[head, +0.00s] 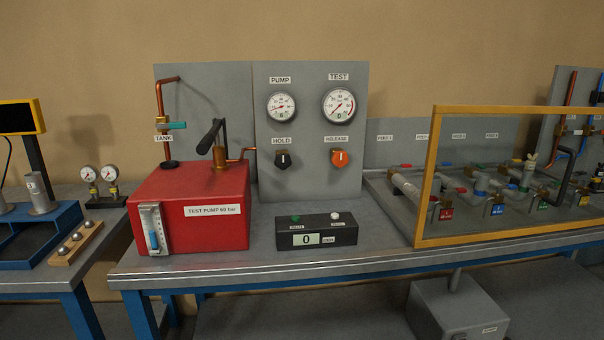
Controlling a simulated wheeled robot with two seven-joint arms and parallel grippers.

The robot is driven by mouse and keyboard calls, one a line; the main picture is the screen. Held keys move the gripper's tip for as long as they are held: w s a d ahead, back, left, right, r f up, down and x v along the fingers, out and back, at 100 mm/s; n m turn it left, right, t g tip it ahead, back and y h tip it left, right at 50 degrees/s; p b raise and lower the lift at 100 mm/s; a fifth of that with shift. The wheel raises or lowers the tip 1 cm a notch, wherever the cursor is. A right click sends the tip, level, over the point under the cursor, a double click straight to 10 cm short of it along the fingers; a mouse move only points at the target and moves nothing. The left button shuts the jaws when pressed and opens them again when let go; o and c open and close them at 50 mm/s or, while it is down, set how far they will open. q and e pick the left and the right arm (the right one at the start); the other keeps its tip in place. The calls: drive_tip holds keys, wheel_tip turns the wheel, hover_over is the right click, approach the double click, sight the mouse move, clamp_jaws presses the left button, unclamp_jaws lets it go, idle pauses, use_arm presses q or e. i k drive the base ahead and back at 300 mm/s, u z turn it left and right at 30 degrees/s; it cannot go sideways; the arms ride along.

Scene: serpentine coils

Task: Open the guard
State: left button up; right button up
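The guard (429,180) is a clear panel in a yellow frame at the right of the head view. It stands upright, a little tilted, at the front of the valve station on the bench, and its right end runs out of the picture. A dark handle (566,166) shows at the panel's right part. Behind the panel are pipes and several valves with coloured tags, seen through it. Neither of my grippers is in view.
A red test pump (205,235) stands on the bench (200,258) at left. A black counter box (317,236) sits at the middle front. A gauge panel (308,100) stands behind. A grey box (455,305) is below the bench. Bare bench top lies between counter box and guard.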

sight(418, 242)
drive_tip(key=z, duration=1.3)
drive_tip(key=i, duration=1.15)
drive_tip(key=u, duration=0.35)
